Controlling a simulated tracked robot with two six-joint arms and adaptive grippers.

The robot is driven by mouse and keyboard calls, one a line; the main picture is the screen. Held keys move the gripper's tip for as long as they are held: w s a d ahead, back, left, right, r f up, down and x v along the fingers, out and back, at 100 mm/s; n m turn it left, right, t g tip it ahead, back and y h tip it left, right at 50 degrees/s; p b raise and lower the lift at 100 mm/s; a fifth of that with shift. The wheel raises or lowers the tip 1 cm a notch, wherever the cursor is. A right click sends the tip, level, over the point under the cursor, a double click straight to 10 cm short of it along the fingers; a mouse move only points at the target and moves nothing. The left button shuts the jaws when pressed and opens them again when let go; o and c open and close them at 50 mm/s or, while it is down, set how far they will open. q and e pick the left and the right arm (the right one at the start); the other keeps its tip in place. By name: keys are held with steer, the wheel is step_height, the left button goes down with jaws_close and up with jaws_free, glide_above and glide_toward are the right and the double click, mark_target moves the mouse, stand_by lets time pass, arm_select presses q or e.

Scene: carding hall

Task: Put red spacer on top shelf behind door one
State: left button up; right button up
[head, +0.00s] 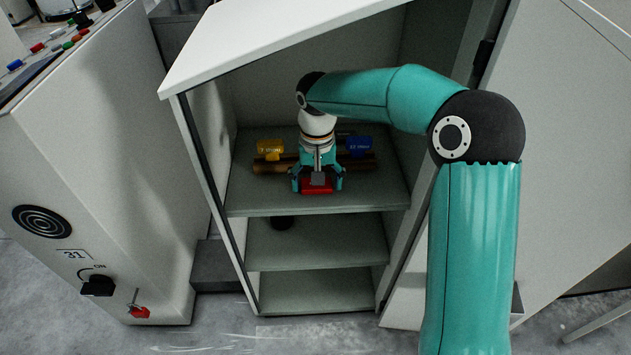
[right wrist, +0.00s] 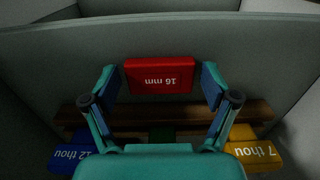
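The red spacer (head: 317,186), marked "16 mm", sits at the front of the top shelf (head: 375,195) inside the open cabinet. It also shows in the right wrist view (right wrist: 158,76). My right gripper (head: 317,184) reaches down over the shelf with its fingers on either side of the spacer. In the right wrist view (right wrist: 159,80) the fingers are spread, with a narrow gap between each finger and the spacer. Whether the spacer rests fully on the shelf is hard to tell. My left gripper is out of view.
A yellow block (head: 270,149) and a blue block (head: 358,146) lie behind on the shelf by brown bars (head: 272,167). A pale cabinet door (head: 560,150) stands open at right. A control panel machine (head: 100,170) stands at left.

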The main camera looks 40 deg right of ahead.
steer(key=shift+o, duration=0.2)
steer(key=shift+r+p, duration=1.45)
steer(key=shift+r, duration=2.5)
